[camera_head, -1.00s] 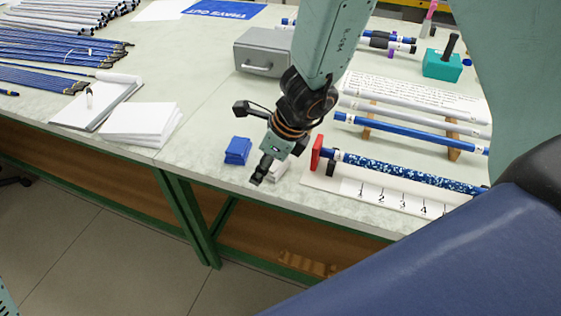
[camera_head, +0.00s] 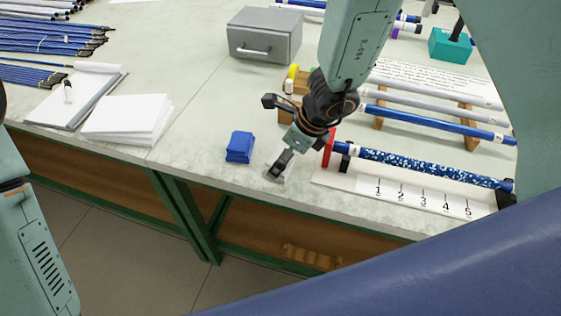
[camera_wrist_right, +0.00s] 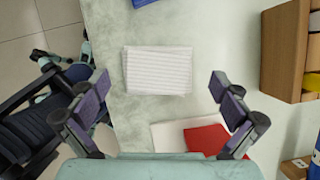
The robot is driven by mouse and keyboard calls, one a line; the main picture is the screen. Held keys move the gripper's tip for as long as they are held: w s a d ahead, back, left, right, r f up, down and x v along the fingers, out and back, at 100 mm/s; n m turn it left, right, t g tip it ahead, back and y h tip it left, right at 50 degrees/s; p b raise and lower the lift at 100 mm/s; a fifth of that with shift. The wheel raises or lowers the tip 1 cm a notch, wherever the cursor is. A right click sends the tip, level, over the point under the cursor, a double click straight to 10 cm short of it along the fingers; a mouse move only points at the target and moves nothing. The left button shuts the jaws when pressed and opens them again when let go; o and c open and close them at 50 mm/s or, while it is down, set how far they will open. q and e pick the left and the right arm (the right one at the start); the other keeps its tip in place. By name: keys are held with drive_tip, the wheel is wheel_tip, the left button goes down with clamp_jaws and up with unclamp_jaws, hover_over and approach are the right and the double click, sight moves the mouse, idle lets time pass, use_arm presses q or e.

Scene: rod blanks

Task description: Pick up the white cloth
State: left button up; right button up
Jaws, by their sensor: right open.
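The white cloth (camera_wrist_right: 157,70) is a small folded, ribbed square lying flat on the pale table near its front edge. In the right wrist view it lies between and slightly beyond the spread fingers. My right gripper (camera_wrist_right: 160,88) is open above it, with no contact visible. In the head view my right gripper (camera_head: 278,170) points down near the table edge and hides most of the cloth. My left arm shows at the left edge of the head view; its gripper is outside the frame.
A folded blue cloth (camera_head: 240,147) lies left of the gripper. A white numbered board (camera_head: 365,189) with a red end stop (camera_head: 328,148) and a speckled blue rod (camera_head: 430,168) is close on the right. A grey box (camera_head: 264,36) stands behind. Bare table lies between box and blue cloth.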

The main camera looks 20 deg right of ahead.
drive_tip(key=shift+f, duration=0.45)
use_arm(q)
drive_tip(key=shift+s+f, duration=0.1)
drive_tip(key=shift+s, duration=0.05)
use_arm(e)
drive_tip(key=shift+a, duration=0.15)
drive_tip(key=shift+a+r, duration=0.1)
drive_tip(key=shift+c, duration=0.5)
drive_tip(key=c, duration=1)
use_arm(q)
drive_tip(key=shift+s, duration=0.2)
